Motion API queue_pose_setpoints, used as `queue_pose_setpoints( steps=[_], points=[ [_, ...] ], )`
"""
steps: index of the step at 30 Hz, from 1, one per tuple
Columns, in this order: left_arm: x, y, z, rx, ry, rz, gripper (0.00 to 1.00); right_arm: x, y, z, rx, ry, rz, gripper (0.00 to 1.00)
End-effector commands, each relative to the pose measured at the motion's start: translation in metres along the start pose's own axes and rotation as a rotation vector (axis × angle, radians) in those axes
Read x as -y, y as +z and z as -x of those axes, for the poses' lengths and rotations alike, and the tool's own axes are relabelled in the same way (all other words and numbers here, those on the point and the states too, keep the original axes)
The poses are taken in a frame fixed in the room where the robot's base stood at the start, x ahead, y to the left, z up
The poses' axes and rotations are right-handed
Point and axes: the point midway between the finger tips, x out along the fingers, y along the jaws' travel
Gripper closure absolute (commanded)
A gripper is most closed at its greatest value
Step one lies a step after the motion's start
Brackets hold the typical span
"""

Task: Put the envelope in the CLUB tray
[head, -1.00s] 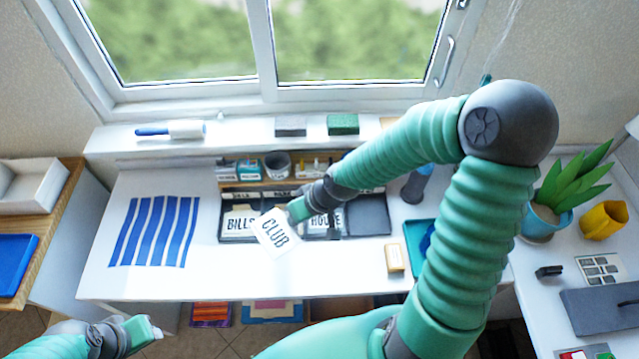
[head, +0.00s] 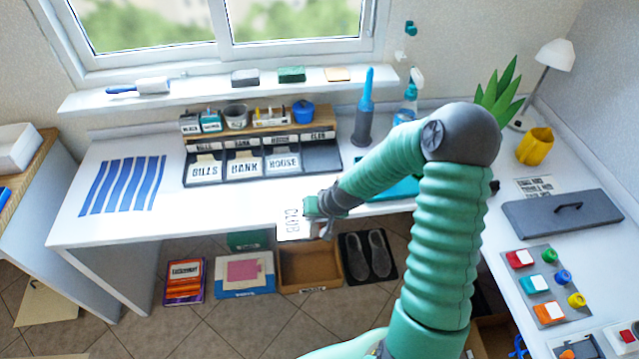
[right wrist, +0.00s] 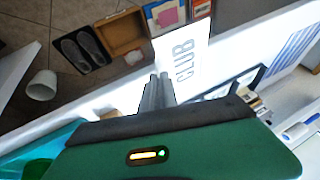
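The white envelope marked CLUB (head: 291,222) is held by my right gripper (head: 318,212) near the front edge of the desk. It also shows in the right wrist view (right wrist: 184,52), gripped at its end by the closed fingers (right wrist: 158,92). The dark sorter (head: 262,182) stands at the back of the desk with labelled compartments BILLS, BANK, HOUSE and CLUB. The first three hold envelopes. The CLUB tray (head: 320,158), at the right end, looks empty. The envelope is in front of the sorter and apart from it. My left gripper is out of the head view.
Blue stripes (head: 123,186) mark the desk's left. Below are an open box (head: 310,266) and shoes (head: 368,255).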

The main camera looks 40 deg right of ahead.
Motion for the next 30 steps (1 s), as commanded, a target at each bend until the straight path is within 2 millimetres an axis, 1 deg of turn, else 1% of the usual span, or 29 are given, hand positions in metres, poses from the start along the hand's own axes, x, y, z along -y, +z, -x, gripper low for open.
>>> queue_pose_setpoints(
  steps=[1,9,12,16,18,22,28,30],
  points=[
    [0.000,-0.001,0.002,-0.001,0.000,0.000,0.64,-0.005,-0.015,-0.004,-0.003,0.000,-0.003,1.00],
    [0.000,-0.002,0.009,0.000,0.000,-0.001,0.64,-0.035,-0.087,-0.031,-0.005,0.001,0.002,1.00],
    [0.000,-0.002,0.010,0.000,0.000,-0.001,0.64,-0.042,-0.104,-0.038,-0.003,0.001,0.004,1.00],
    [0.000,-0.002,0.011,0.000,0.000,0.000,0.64,-0.048,-0.119,-0.044,-0.004,0.003,0.005,1.00],
    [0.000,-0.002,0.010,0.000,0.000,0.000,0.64,-0.053,-0.111,-0.058,0.003,0.001,0.001,1.00],
    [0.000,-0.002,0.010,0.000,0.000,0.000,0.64,-0.060,-0.106,-0.074,0.000,-0.001,0.000,1.00],
    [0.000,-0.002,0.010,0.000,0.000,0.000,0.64,-0.060,-0.105,-0.075,-0.002,0.000,0.003,1.00],
    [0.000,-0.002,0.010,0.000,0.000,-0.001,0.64,-0.060,-0.105,-0.075,-0.002,0.000,0.003,0.90]
  ],
)
